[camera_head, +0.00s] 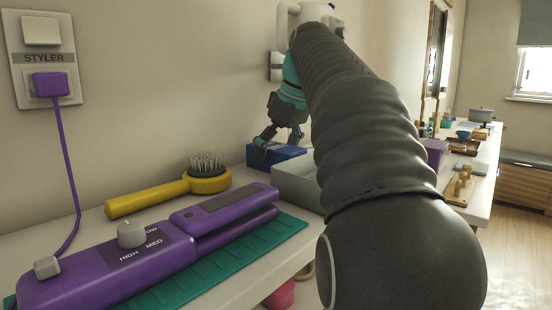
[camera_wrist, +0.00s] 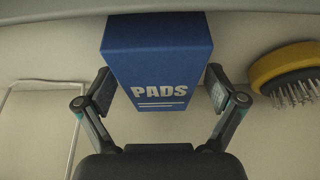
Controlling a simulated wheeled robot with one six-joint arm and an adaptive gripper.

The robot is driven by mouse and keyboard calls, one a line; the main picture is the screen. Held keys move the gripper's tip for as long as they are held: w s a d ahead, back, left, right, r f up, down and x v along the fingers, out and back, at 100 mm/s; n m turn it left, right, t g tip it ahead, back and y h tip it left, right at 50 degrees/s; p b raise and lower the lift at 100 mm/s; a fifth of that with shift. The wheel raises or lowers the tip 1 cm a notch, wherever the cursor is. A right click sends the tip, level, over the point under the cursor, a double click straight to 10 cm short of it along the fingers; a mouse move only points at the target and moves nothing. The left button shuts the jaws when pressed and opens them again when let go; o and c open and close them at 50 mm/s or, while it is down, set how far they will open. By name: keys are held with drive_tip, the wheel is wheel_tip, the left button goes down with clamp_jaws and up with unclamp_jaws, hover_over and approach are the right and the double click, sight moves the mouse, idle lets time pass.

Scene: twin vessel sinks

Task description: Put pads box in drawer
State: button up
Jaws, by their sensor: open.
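The pads box (camera_head: 290,151) is blue and sits on the white counter near the wall. In the wrist view the box (camera_wrist: 157,45) shows its white "PADS" lettering. My gripper (camera_head: 279,140) is above and at the box in the head view. In the wrist view my gripper (camera_wrist: 161,90) is open, with one finger at each side of the box. Whether the fingers touch it is hard to tell.
A yellow hairbrush (camera_head: 160,196) lies left of the box and also shows in the wrist view (camera_wrist: 283,70). A purple styler (camera_head: 110,262) rests on a green mat (camera_head: 262,238) in front. My arm hides much of the counter's middle.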

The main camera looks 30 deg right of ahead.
drive_tip(key=c, duration=1.4)
